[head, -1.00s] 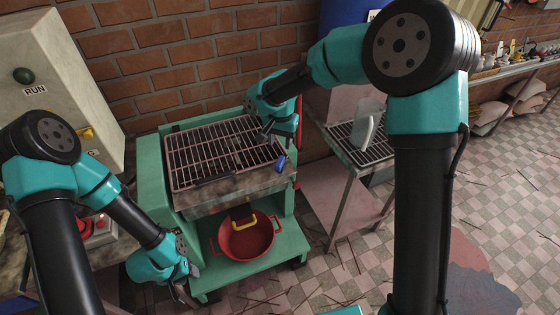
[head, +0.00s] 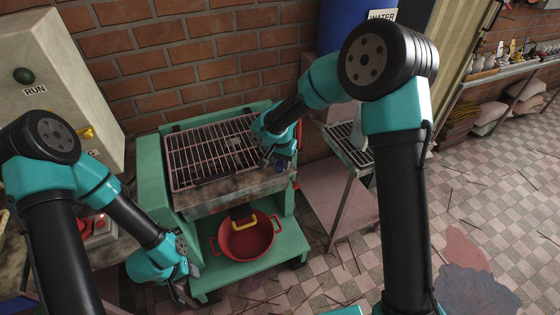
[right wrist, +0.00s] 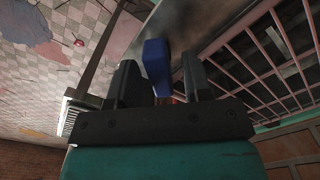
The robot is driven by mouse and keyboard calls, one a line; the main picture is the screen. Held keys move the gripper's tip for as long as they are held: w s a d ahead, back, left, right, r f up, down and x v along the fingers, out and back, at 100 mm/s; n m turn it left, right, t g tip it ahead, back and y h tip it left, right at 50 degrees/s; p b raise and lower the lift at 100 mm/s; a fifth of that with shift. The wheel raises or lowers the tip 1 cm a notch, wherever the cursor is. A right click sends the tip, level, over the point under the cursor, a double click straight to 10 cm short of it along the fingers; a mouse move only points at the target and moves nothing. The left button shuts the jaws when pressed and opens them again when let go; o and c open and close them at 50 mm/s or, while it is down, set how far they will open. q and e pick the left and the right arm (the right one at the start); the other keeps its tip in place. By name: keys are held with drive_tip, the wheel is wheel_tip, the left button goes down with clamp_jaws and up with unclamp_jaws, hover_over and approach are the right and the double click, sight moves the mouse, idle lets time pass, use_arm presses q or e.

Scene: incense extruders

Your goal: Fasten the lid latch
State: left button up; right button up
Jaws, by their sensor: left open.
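The green machine (head: 153,185) carries a barred lid (head: 200,160), lying flat over its top. A blue latch handle (head: 283,165) is at its front right corner, partly hidden by my right gripper (head: 272,160). In the right wrist view the blue handle (right wrist: 157,62) shows between and beyond the two dark fingers of my right gripper (right wrist: 162,85). The fingers stand apart, with a gap visible on both sides of the handle. My left gripper (head: 187,290) is open and empty, low at the machine's front left.
A red basin (head: 246,242) sits on the machine's lower shelf, below a yellow handle (head: 244,223). A metal side table with a rack (head: 350,145) stands to the right. A panel with a RUN button (head: 23,75) is at left. The floor at right has scattered sticks.

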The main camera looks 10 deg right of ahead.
clamp_jaws()
drive_tip(key=shift+n, duration=0.4)
drive_tip(key=n, duration=0.7)
drive_tip(key=shift+n, duration=0.3)
idle(0.4)
drive_tip(key=shift+o, duration=0.4)
unclamp_jaws()
drive_tip(key=shift+r, duration=0.1)
